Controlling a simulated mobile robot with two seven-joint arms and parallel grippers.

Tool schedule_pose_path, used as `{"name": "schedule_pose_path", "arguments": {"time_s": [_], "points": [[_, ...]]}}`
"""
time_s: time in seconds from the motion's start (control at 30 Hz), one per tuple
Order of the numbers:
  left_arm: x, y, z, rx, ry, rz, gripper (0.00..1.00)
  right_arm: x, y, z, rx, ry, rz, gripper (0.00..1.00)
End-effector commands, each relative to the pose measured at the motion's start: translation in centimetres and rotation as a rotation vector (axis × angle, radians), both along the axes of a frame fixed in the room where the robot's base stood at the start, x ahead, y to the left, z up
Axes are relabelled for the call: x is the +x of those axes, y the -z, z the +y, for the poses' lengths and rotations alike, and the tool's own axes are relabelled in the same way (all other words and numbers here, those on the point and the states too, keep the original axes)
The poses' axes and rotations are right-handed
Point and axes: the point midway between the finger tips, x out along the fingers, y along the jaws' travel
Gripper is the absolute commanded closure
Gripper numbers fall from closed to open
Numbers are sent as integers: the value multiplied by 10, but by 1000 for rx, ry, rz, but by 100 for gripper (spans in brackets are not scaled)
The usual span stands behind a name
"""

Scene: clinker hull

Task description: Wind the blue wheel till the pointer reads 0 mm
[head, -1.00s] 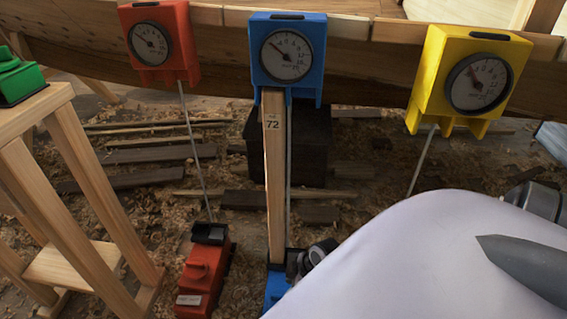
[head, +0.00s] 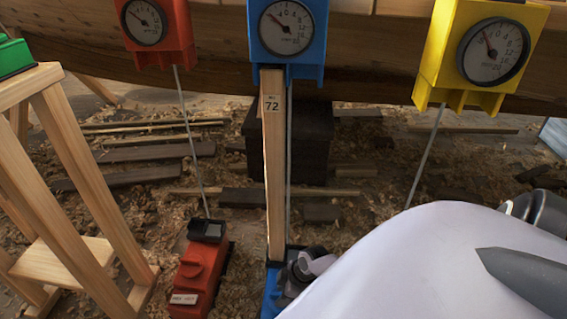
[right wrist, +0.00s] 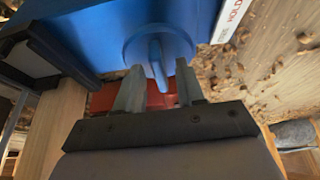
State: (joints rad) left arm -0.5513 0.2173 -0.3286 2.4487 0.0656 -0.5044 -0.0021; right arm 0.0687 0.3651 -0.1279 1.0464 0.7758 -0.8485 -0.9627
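The blue gauge (head: 287,28) hangs at the hull. Its pointer slants to the upper left, left of the 0 mark; I cannot read an exact value. A wooden post marked 72 (head: 273,170) runs from it down to the blue jack (head: 268,298). The blue wheel (right wrist: 172,48), a round knob with a raised fin, shows on the blue body in the right wrist view. My right gripper (right wrist: 159,82) is open, with its fingers either side of the fin's near end and gaps visible. In the head view the right gripper (head: 303,268) is beside the blue jack, partly hidden. My left gripper is out of view.
A red gauge (head: 160,30) and a yellow gauge (head: 475,50) hang on either side. A red jack (head: 200,275) stands left of the blue one. A wooden trestle (head: 75,170) stands at left. Planks and shavings litter the floor.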

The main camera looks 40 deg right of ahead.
Motion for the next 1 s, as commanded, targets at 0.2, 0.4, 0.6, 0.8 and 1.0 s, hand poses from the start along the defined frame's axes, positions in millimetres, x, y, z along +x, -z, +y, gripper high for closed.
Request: {"name": "schedule_pose_path", "arguments": {"time_s": [0.2, 0.4, 0.6, 0.8, 1.0], "points": [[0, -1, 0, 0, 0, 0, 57, 0, 0, 0, 0, 0, 0, 68], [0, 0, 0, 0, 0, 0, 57, 0, 0, 0, -1, -1, -1, 100], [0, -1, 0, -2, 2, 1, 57, -1, 0, 0, -2, 5, 0, 100], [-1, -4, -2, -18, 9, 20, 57, -1, -1, 0, -1, 54, 1, 100], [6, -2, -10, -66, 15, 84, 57, -2, -3, 1, 0, 178, 2, 100]]}}
